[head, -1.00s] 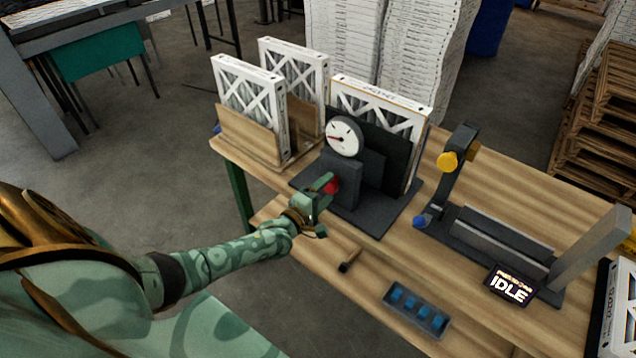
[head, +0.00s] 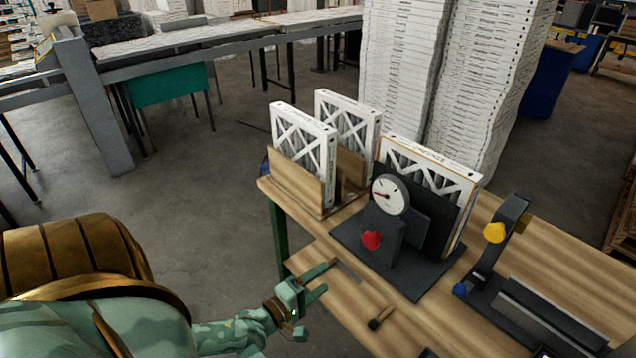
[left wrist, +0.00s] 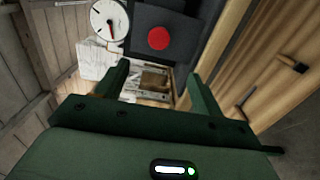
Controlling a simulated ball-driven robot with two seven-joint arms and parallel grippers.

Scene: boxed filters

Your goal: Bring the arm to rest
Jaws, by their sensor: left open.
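My left gripper (head: 322,281) is open and empty, in front of the table's near left edge. In the left wrist view its two green fingers (left wrist: 152,84) stand apart with nothing held between them. The dark test stand (head: 386,237) with a white dial gauge (head: 390,194) and a red knob (head: 371,240) is just beyond the gripper, apart from it. The red knob also shows in the left wrist view (left wrist: 158,39), with the gauge (left wrist: 109,20) left of it. My right gripper is not in view.
Boxed filters (head: 303,147) stand in a wooden rack (head: 291,184), and another filter (head: 430,170) leans in the test stand. A small dark-headed tool (head: 379,318) lies on the wooden table (head: 350,300). A dark fixture with a yellow knob (head: 494,232) stands at right.

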